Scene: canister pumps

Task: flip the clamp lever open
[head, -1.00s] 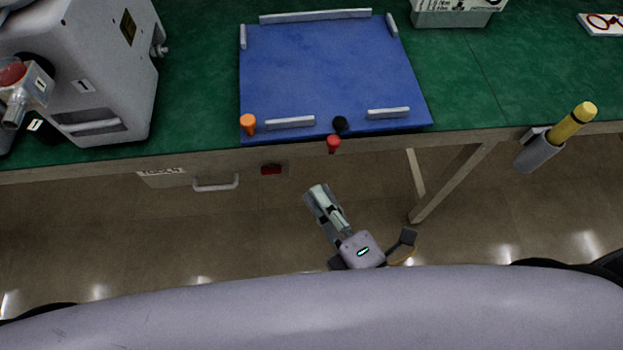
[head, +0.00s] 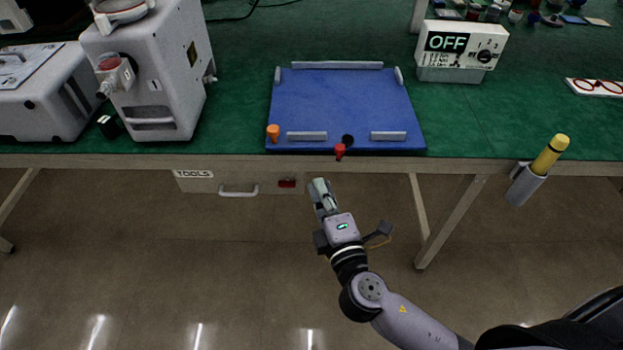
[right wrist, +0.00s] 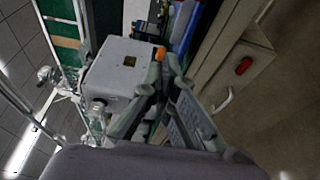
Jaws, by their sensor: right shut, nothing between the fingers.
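A small red-ended piece (head: 340,151), which may be the clamp lever, sits at the front edge of the blue plate (head: 340,105). A black round knob (head: 347,140) is right behind it. An orange knob (head: 273,132) stands at the plate's front left corner and also shows in the right wrist view (right wrist: 160,53). My right gripper (head: 319,184) is shut and empty, in front of the table edge, below and slightly left of the red-ended piece. Its fingers (right wrist: 166,72) also show in the right wrist view. My left gripper is not in view.
A grey machine (head: 158,70) stands on the green table left of the plate. A box marked OFF (head: 462,45) is at the back right. A yellow-handled tool (head: 550,154) sits in a holder at the table edge. A TOOLS drawer (head: 215,183) is under the table.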

